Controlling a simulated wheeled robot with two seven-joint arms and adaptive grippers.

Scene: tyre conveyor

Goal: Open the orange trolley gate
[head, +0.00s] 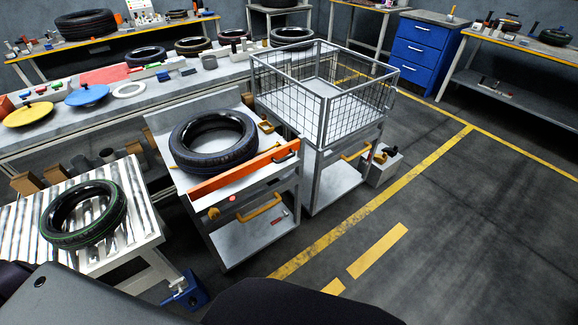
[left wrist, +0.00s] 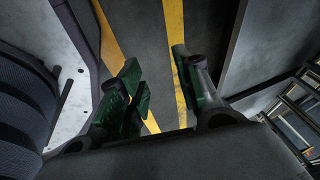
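The orange gate (head: 240,171) is a long bar standing along the front edge of the trolley's top tray (head: 197,181). A black handle (head: 286,152) sits near its right end. The gate is upright, and a black tyre (head: 213,140) lies flat on the tray behind it. My left gripper (left wrist: 158,85) shows only in the left wrist view. Its green-tipped fingers are apart with nothing between them, above dark floor with yellow lines. It is not touching the gate. My right gripper is in neither view.
A wire-mesh cart (head: 322,105) stands close to the trolley's right. A slatted conveyor (head: 130,232) with a green-striped tyre (head: 83,213) is at the left. A long workbench (head: 150,103) runs behind. The floor (head: 440,240) at the right is clear.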

